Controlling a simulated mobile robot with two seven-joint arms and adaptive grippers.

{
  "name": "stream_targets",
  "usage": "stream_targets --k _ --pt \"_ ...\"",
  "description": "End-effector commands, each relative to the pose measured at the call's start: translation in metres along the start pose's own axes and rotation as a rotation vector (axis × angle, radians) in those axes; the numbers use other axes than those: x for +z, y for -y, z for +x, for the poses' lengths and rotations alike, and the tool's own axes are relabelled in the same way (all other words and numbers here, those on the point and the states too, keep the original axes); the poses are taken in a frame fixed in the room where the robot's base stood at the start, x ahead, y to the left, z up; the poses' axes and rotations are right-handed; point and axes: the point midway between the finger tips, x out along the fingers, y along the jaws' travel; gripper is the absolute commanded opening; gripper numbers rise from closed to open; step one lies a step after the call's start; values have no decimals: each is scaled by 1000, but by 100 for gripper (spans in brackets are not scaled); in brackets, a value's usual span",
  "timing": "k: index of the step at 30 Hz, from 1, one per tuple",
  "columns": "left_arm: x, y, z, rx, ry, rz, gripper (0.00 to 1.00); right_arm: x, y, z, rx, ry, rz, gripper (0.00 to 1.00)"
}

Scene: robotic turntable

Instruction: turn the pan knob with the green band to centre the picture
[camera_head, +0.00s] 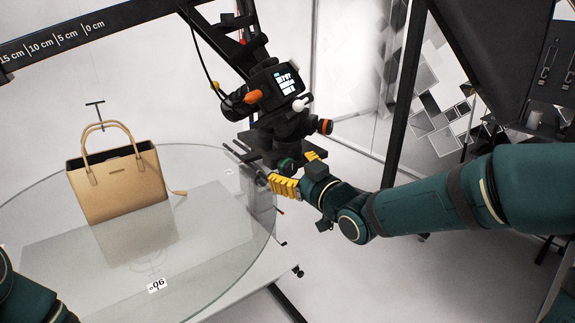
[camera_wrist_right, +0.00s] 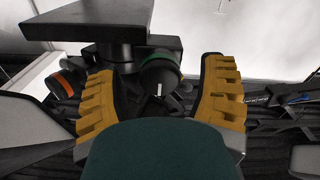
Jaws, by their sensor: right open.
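The pan knob with the green band (camera_head: 287,164) sits low on the black camera head; it is small in the head view. In the right wrist view the dark knob (camera_wrist_right: 160,78) shows a white mark on its face and green around its rim. My right gripper (camera_head: 290,176) is open, its yellow fingers spread to either side of the knob, with a visible gap on both sides in the wrist view. The camera screen (camera_head: 287,79) is lit, but its picture is too small to read. My left gripper is out of view.
A tan handbag (camera_head: 118,186) stands on the round glass turntable (camera_head: 215,255) at left. An orange-banded knob (camera_head: 325,127) sits close above my right gripper, also seen at left in the wrist view. A black scale beam (camera_head: 75,38) crosses the upper left.

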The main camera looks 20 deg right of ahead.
Motion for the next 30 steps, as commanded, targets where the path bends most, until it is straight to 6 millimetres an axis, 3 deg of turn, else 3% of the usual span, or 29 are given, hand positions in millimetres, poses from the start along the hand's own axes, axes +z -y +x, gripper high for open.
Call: stream_targets --k 6,15,17,21,22,30 --pt "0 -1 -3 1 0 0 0 0 0 16 1 0 0 70" --pt "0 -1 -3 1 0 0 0 0 0 17 1 0 0 70" --pt "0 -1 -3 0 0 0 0 0 0 17 1 0 0 54" --pt "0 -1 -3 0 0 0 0 0 0 17 1 0 0 5" --pt "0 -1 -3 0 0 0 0 0 0 17 1 0 0 1" --pt "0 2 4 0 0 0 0 1 0 17 1 -2 -21 1"
